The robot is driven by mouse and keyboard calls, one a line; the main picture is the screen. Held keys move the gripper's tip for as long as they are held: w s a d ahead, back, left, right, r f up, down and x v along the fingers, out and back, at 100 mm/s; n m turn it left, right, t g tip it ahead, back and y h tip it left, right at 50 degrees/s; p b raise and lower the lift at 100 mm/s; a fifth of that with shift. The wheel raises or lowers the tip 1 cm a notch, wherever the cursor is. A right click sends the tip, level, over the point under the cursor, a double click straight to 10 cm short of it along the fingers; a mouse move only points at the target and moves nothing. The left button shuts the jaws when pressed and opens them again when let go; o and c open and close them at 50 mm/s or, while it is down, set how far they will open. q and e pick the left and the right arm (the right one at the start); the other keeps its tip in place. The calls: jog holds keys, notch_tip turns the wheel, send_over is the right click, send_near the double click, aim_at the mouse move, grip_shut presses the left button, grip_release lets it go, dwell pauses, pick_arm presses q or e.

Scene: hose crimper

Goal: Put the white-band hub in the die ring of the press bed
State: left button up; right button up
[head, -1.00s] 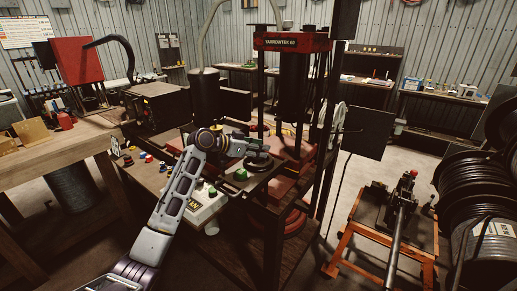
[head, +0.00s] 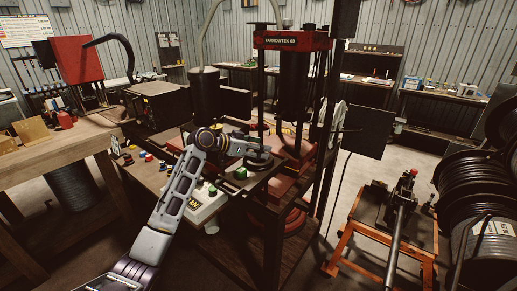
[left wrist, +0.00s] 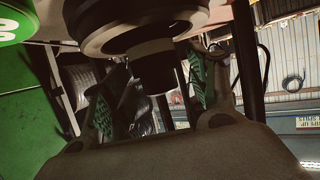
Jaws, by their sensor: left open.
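My left gripper (head: 262,151) is over the press bed (head: 285,172) in the head view, at a dark round ring-like part (head: 258,162). In the left wrist view its two green-padded fingers (left wrist: 152,100) are apart, one on each side of a dark cylindrical piece (left wrist: 155,72). This piece has a paler grey band and sticks out of a wide dark ring (left wrist: 130,25). It looks like the hub in the die ring, but dim light hides the band's colour and how deep it sits. No finger clearly touches it. My right gripper is out of view.
The red press head (head: 292,41) and its dark ram (head: 292,88) stand behind the gripper, with dark uprights close by. An orange stand (head: 385,225) is at right.

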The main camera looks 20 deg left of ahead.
pick_arm(q)
jog(key=shift+r, duration=0.15)
jog(key=shift+s+a+r, duration=0.15)
jog(key=shift+s+a, duration=0.25)
jog(key=shift+s, duration=0.05)
jog(key=b+v, duration=0.2)
jog(key=v, duration=0.8)
jog(key=shift+s+a+r, duration=0.15)
jog(key=shift+s+a, duration=0.05)
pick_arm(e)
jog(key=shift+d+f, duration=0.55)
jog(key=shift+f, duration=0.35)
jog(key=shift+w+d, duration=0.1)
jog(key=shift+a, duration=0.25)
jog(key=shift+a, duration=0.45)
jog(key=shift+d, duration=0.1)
